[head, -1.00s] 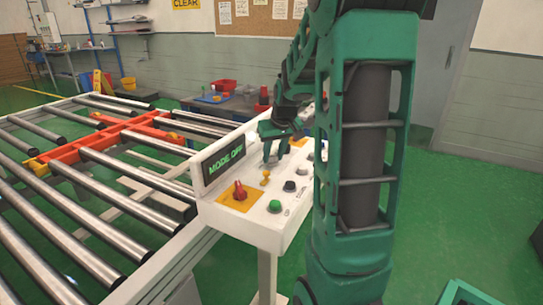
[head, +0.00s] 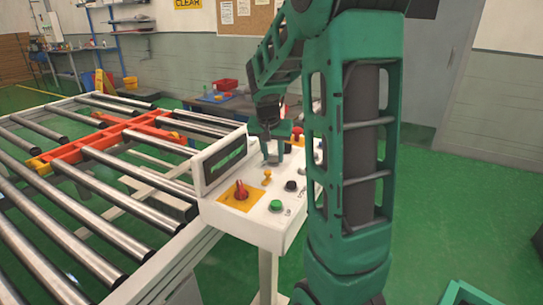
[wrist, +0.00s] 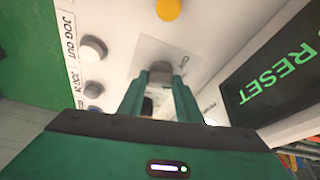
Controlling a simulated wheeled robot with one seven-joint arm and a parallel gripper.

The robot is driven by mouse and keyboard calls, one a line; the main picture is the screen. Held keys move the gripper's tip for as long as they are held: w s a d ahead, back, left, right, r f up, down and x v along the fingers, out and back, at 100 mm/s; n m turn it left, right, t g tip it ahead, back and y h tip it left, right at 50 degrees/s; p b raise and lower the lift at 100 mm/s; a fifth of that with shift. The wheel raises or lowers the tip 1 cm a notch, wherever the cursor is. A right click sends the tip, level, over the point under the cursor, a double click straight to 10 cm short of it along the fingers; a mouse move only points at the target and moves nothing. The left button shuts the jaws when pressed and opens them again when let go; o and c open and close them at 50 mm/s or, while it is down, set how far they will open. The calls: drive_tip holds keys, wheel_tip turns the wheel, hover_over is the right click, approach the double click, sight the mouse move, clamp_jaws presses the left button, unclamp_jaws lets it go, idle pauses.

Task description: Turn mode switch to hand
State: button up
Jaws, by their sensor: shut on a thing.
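The white control box (head: 250,222) stands at the end of the roller conveyor. My gripper (head: 272,160) points down at its top, behind a small yellow knob (head: 267,176). In the wrist view my gripper (wrist: 160,80) has its fingertips shut on a grey knob (wrist: 160,68), apparently the mode switch. Its pointer and most of its label are hidden or too small to read. The yellow knob (wrist: 168,9) lies beyond it. The display (wrist: 275,75) shows green text ending in "RESET", partly cut off.
A red rotary handle (head: 241,190) on a yellow plate, a green button (head: 276,205) and a black button (head: 291,186) sit close by on the box. A red button (head: 297,133) stands behind my gripper. Jog buttons (wrist: 92,48) line the panel edge.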

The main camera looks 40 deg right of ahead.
drive_tip(key=shift+w+a+m+g, duration=0.15)
drive_tip(key=shift+m+g, duration=0.1)
drive_tip(key=shift+m, duration=0.3)
drive_tip(key=shift+w+a+m+g, duration=0.15)
drive_tip(key=shift+m+g, duration=0.1)
drive_tip(key=shift+m, duration=0.3)
drive_tip(key=o, duration=1)
drive_tip(key=shift+o, duration=0.2)
drive_tip(key=shift+s, duration=0.1)
drive_tip(key=shift+d+m, duration=0.1)
drive_tip(key=shift+m, duration=0.2)
drive_tip(key=shift+r, duration=0.1)
drive_tip(key=v, duration=1)
drive_tip(key=shift+a+r, duration=0.15)
drive_tip(key=shift+a, duration=0.25)
